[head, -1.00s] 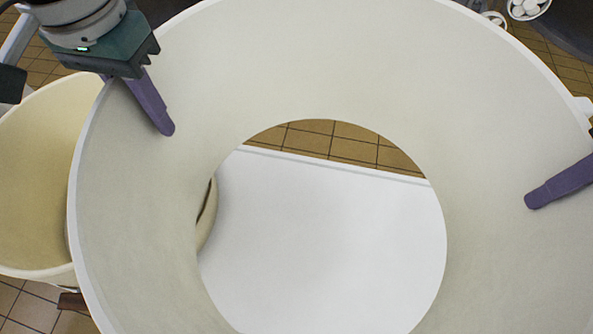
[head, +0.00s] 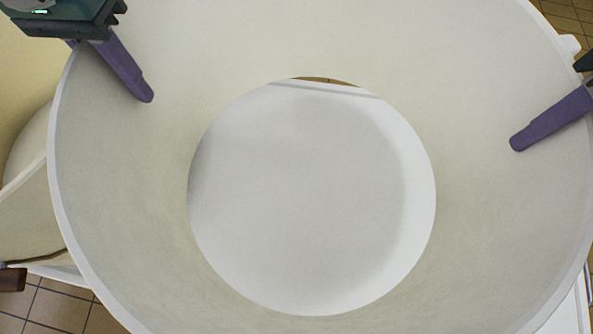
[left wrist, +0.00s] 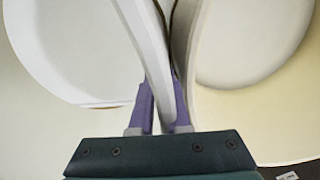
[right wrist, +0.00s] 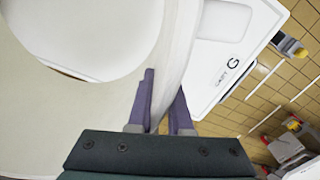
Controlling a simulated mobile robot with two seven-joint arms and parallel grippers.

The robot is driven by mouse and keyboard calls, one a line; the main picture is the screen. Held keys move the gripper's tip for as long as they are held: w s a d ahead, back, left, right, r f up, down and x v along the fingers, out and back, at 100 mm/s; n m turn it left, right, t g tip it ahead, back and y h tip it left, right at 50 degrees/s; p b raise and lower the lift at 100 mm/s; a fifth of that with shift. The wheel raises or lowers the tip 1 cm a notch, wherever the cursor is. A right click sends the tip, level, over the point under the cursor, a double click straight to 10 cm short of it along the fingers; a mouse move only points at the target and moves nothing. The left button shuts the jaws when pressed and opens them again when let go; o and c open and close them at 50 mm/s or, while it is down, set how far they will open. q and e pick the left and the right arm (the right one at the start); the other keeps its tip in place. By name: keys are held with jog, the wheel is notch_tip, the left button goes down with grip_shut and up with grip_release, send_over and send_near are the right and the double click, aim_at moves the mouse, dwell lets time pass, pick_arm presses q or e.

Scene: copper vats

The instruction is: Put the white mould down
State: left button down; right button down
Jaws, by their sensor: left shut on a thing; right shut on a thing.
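The white mould (head: 300,40) is a big, wide-mouthed ring with an open bottom, filling most of the head view. My left gripper (head: 147,92) is shut on its rim at the upper left, one finger inside the wall. My right gripper (head: 517,143) is shut on its rim at the right, also with one finger inside. The left wrist view (left wrist: 163,95) and right wrist view (right wrist: 165,95) show the rim between the fingers. Through the opening I see a white cart top (head: 310,200) with a soft shadow. I cannot tell whether the mould touches it.
Another cream vessel (head: 25,215) stands close on the left and also shows beside the rim in the left wrist view (left wrist: 290,110). The cart's labelled end (right wrist: 220,65) shows in the right wrist view. Tiled floor (right wrist: 285,75) lies beyond, with a grey-and-red item (right wrist: 287,148).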

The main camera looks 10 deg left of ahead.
aim_at(150, 110)
pick_arm(q)
jog(key=shift+a+f+b, duration=0.3)
jog(key=shift+f, duration=0.3)
pick_arm(e)
jog(key=shift+d+f, duration=0.3)
jog(key=shift+f, duration=0.4)
